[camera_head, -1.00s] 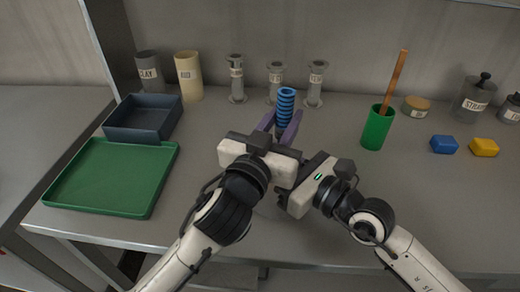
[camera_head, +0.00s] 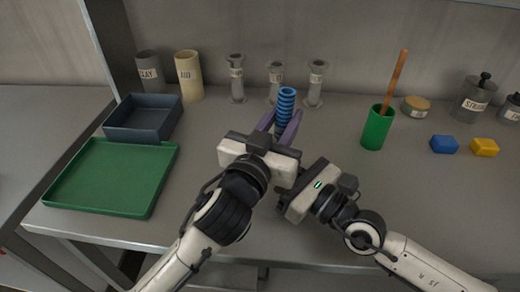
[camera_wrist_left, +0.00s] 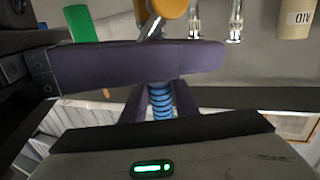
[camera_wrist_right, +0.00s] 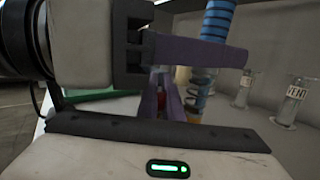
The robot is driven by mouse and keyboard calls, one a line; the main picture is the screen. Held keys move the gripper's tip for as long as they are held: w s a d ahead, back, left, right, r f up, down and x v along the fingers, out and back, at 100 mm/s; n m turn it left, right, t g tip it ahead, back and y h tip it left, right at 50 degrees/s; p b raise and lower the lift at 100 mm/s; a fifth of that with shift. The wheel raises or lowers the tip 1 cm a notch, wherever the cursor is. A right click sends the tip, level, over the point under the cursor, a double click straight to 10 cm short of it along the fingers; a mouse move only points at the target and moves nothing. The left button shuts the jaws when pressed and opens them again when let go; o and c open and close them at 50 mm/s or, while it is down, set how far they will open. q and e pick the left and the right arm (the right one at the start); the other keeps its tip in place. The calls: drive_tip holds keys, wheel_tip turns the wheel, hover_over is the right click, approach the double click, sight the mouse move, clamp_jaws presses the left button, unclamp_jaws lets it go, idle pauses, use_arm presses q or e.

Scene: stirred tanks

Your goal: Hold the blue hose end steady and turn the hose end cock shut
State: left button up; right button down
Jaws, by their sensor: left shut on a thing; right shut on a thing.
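The blue ribbed hose end (camera_head: 285,100) stands upright between the purple fingers of my left gripper (camera_head: 281,124), which is shut on it. The hose also shows in the left wrist view (camera_wrist_left: 160,102). My right gripper (camera_wrist_right: 168,92) is shut on a small red part (camera_wrist_right: 161,78), seen in the right wrist view, probably the handle of the hose end cock. In that view the blue hose (camera_wrist_right: 216,22) rises just right of the fingers. In the head view the grippers hide the cock and the right fingertips. The cock's angle cannot be told.
A green tray (camera_head: 60,190) and a dark bin (camera_head: 143,131) lie left. Several glass cylinders stand behind. A green cup (camera_head: 376,130) with a wooden stick, a blue block (camera_head: 444,145) and a yellow block (camera_head: 484,148) are right. The bench between is clear.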

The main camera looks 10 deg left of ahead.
drive_tip(key=shift+s+r+y, duration=0.1)
drive_tip(key=shift+s+y, duration=0.1)
drive_tip(key=shift+y, duration=0.3)
drive_tip(key=shift+d+t, duration=0.3)
drive_tip(key=shift+t, duration=0.1)
drive_tip(key=shift+f, duration=0.2)
drive_tip(key=c, duration=1.9)
unclamp_jaws()
drive_tip(key=shift+d, duration=0.1)
drive_tip(key=v, duration=0.5)
drive_tip(key=shift+d+f, duration=0.1)
drive_tip(key=shift+d, duration=0.05)
drive_tip(key=s+d, duration=0.2)
drive_tip(key=d, duration=0.1)
drive_tip(key=s+d, duration=0.2)
drive_tip(key=d, duration=0.1)
drive_tip(key=s+d, duration=0.3)
drive_tip(key=shift+s+d, duration=0.1)
